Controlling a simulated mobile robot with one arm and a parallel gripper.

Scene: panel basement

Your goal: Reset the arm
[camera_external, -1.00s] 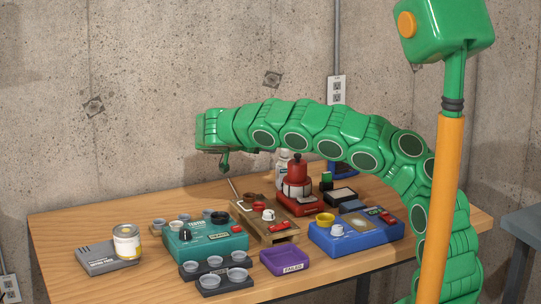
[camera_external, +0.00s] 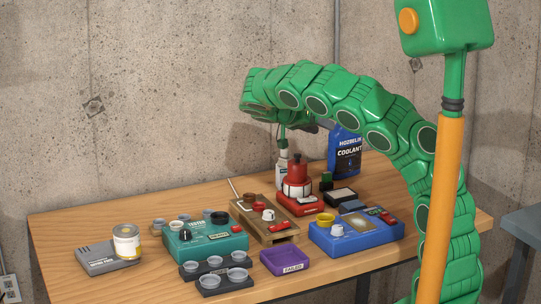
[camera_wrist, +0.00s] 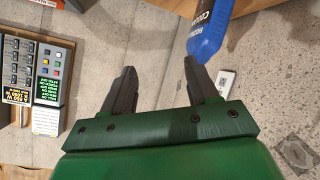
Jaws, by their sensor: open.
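My green segmented arm arches over the wooden table from the right in the external view. My gripper (camera_external: 282,130) is bent back under the arm's end, above the back of the table near a small white bottle (camera_external: 283,170). In the wrist view my gripper (camera_wrist: 158,80) shows two dark fingers spread apart with nothing between them. The blue coolant jug (camera_external: 344,152) stands at the back of the table, partly behind the arm. In the wrist view the jug (camera_wrist: 207,32) shows just beyond the right finger; I cannot tell whether they touch.
The table (camera_external: 110,200) holds a teal box (camera_external: 205,245), a blue box (camera_external: 355,237), a red device (camera_external: 298,190), a purple tray (camera_external: 285,262), a wooden stand (camera_external: 265,222) and a can (camera_external: 126,243). A concrete wall (camera_external: 170,80) stands behind. The table's back left is bare.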

